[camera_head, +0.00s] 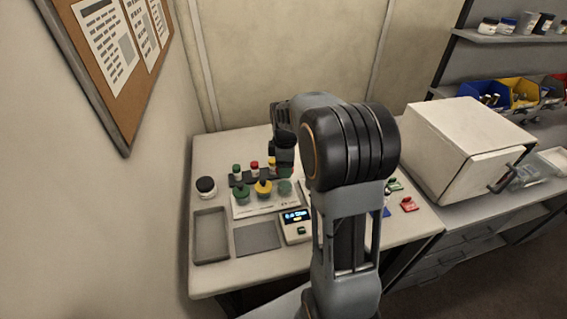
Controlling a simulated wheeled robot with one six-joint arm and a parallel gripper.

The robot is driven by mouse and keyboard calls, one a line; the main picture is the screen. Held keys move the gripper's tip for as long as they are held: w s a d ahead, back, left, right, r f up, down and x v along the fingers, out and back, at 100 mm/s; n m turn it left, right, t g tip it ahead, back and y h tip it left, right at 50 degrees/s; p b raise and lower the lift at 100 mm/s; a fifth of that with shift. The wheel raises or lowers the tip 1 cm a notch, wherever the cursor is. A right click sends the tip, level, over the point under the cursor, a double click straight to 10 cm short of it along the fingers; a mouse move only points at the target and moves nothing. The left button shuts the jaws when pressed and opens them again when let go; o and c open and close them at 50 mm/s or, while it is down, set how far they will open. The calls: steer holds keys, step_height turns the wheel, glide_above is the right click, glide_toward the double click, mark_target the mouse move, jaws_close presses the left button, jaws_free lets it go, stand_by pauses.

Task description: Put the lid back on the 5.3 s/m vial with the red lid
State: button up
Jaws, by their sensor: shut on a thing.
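A small vial with a red lid (254,167) stands in the dark rack on the table, between a green-lidded vial (237,171) and a yellow-lidded one (272,162). The lettering on them is too small to read. My gripper (284,166) is low over the table, just right of the yellow-lidded vial, and my own arm covers much of it. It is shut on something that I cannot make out. Whether a lid is between its fingers is hidden.
In front of the rack, a white holder (266,209) carries green and yellow pieces. A small display device (296,227), grey tray (210,236), grey mat (257,237) and black-lidded jar (206,186) lie around it. A red item (409,204) and white box (465,140) are at right.

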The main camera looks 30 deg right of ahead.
steer(key=shift+f+b, duration=1.9)
steer(key=shift+f, duration=0.9)
steer(key=shift+f, duration=0.1)
stand_by(0.4)
steer(key=o, duration=1.2)
steer(key=shift+r+p, duration=2.8)
steer(key=shift+r, duration=0.75)
jaws_close()
